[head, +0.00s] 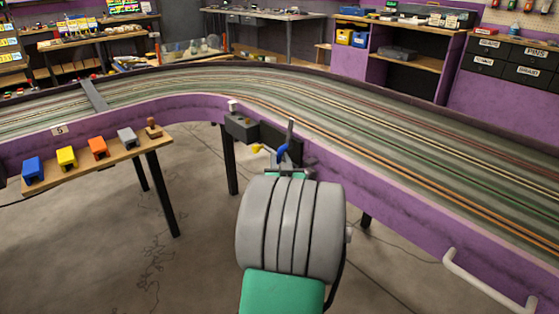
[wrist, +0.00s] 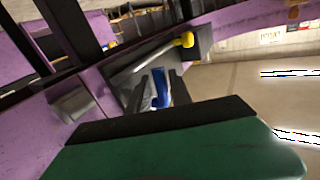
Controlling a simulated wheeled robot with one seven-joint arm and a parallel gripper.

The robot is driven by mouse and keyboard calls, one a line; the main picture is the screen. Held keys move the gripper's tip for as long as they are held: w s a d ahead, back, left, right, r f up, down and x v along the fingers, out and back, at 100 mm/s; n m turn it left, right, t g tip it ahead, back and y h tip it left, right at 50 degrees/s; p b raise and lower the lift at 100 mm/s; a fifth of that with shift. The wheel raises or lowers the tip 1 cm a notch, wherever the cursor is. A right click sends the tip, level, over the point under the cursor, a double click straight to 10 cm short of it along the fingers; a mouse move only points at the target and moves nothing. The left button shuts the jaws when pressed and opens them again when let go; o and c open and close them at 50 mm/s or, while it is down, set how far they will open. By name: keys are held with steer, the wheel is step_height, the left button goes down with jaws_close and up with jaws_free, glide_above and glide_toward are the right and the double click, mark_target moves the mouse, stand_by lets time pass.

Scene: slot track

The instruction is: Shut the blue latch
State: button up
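The blue latch (head: 283,151) is a small curved blue handle on the grey fitting at the purple track wall. In the wrist view the blue latch (wrist: 160,88) shows between the two dark fingers of my gripper (wrist: 162,92). The fingers look parted, with a light gap beside the blue. Whether they touch it is not clear. In the head view my gripper (head: 286,160) is at the latch, largely hidden behind my grey wrist. A yellow knob (head: 256,148) sits just left of the latch and also shows in the wrist view (wrist: 187,40).
A dark grey box (head: 240,127) is fixed to the wall left of the latch. A wooden shelf (head: 105,158) with several coloured blocks stands further left. A white rail handle (head: 485,288) juts out at the lower right. Open floor (head: 120,250) lies below the shelf.

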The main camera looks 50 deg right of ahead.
steer(key=shift+w+d, duration=0.3)
steer(key=shift+w, duration=0.05)
steer(key=shift+c, duration=0.2)
jaws_close()
stand_by(1.0)
